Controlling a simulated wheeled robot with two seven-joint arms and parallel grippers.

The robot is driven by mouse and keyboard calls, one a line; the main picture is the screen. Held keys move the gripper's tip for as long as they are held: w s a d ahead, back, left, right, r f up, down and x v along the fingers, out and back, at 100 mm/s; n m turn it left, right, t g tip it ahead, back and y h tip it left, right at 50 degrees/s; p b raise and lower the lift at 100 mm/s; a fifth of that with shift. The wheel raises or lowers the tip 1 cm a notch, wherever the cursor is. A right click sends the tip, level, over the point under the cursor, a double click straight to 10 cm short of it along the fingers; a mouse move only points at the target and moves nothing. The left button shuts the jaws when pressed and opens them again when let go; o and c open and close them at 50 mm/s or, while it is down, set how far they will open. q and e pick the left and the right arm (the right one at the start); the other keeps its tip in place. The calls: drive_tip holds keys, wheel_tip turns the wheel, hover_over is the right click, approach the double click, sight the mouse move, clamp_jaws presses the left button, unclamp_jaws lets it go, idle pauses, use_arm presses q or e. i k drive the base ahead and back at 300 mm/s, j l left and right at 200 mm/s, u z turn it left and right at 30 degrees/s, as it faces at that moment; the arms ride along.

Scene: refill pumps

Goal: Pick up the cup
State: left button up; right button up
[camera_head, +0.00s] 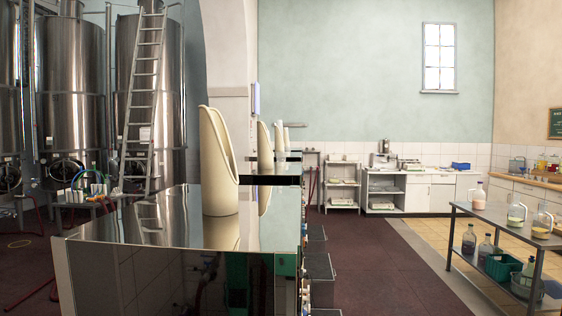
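No plain drinking cup stands out clearly. On the glossy counter (165,222) in the left middle stands a tall cream vessel (219,170) with a high, scooped back. I cannot tell which of these is the cup. Neither of my grippers is in view.
Smaller cream vessels (264,146) stand farther back along the counter line. A pink-white bottle (479,197) is on the right table, with bottles and a green basket (502,266) below. Steel tanks (75,85) and a ladder (146,95) are at left. Dark red floor (375,255) is clear.

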sight(281, 156)
drive_tip(key=i+l+z, duration=0.1)
drive_tip(key=l+z, duration=0.3)
drive_tip(key=i+l+z, duration=0.15)
drive_tip(key=l+z, duration=0.2)
drive_tip(key=l, duration=0.15)
drive_tip(key=i+l+z, duration=0.35)
drive_tip(key=l, duration=0.2)
drive_tip(key=i+l+z, duration=0.7)
drive_tip(key=l, duration=0.15)
drive_tip(key=i+j+u, duration=0.1)
drive_tip(key=i+u, duration=0.3)
drive_tip(key=i+l+u, duration=0.1)
drive_tip(key=i+u, duration=0.3)
drive_tip(key=i, duration=0.15)
drive_tip(key=i+l+u, duration=0.2)
drive_tip(key=i+u, duration=0.4)
drive_tip(key=i, duration=0.65)
drive_tip(key=i+u, duration=0.25)
drive_tip(key=i, duration=0.65)
drive_tip(key=i+l+u, duration=0.1)
drive_tip(key=i, duration=0.7)
drive_tip(key=i+l+u, duration=0.1)
drive_tip(key=i, duration=0.75)
